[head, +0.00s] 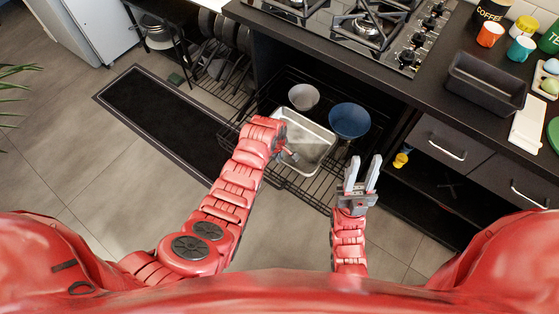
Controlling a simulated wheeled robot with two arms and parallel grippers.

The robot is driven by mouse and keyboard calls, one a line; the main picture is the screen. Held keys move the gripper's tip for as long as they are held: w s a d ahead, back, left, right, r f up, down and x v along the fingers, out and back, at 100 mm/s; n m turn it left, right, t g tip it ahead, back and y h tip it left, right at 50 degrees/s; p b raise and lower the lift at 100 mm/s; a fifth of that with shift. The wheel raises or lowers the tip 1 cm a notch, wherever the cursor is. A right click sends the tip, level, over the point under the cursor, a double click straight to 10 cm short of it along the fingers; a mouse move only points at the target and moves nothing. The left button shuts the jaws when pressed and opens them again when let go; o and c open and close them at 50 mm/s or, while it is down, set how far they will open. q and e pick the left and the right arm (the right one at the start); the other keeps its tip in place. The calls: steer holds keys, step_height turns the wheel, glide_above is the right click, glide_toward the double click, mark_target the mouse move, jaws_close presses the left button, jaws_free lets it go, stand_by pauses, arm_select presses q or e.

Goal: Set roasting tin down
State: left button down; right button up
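The roasting tin (311,156), a shallow silver rectangular pan, is at the wire rack (308,192) that sticks out of the open space below the hob. I cannot tell whether its base touches the rack bars. My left gripper (286,152) is at the tin's left edge, and its wrist covers part of that edge. Its fingers are too small and hidden to tell if they are shut on the rim. My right gripper (362,174) is open and empty, right of the tin and apart from it, fingers pointing away from me.
A grey bowl (303,96) and a blue bowl (349,120) are behind the tin. The hob (345,25) and counter are above, with a dark loaf tin (485,82) on the counter. A drawer (446,144) is at the right. A black mat (160,120) lies on the floor at left.

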arm_select(q)
steer(key=shift+f, duration=1.55)
steer(key=shift+f+b, duration=0.1)
steer(key=shift+b, duration=0.25)
steer(key=c, duration=1.1)
jaws_free()
